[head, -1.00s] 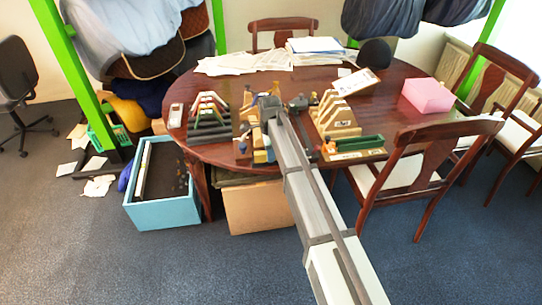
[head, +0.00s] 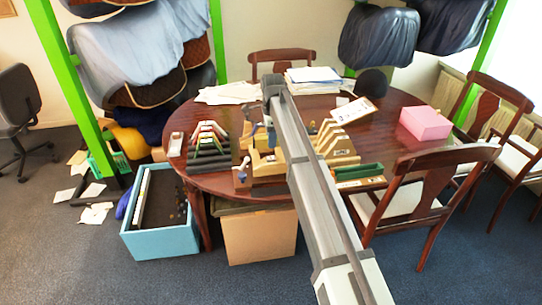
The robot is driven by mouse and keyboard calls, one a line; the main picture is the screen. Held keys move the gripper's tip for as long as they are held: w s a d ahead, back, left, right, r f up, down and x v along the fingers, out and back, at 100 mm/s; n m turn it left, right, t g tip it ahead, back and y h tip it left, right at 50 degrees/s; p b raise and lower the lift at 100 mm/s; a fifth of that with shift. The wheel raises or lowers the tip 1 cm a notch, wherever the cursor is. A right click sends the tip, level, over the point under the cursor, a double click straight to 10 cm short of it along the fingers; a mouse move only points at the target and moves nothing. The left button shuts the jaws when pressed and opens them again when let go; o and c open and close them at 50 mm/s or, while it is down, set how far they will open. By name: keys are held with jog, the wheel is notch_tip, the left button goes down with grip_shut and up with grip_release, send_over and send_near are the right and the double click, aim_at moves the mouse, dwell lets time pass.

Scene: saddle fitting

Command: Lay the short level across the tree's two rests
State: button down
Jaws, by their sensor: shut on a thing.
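My gripper (head: 270,132) is at the end of the arm over the middle of the table, mostly hidden by the arm. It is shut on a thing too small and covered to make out. Below and beside it is a pale wooden stand (head: 265,165), which looks like the tree. Its two rests cannot be told apart clearly, and the arm hides its right side. I cannot pick out the short level with certainty.
A rack of pale wooden wedges (head: 338,150) and a green tray (head: 358,171) stand right. Papers (head: 308,75) and a pink box (head: 425,123) lie farther back. A blue bin (head: 163,243) stands on the floor.

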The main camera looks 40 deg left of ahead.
jog(key=w+a+r+n, duration=0.4)
jog(key=w+a+n, duration=0.1)
jog(key=n, duration=1.3)
jog(key=shift+w+r+h, duration=0.25)
jog(key=shift+h, duration=0.05)
jog(key=shift+f, duration=0.2)
notch_tip(320, 180, down, 7)
jog(key=shift+s, duration=0.15)
jog(key=shift+d+f, duration=0.15)
jog(key=shift+f, duration=1.8)
dwell(3.0)
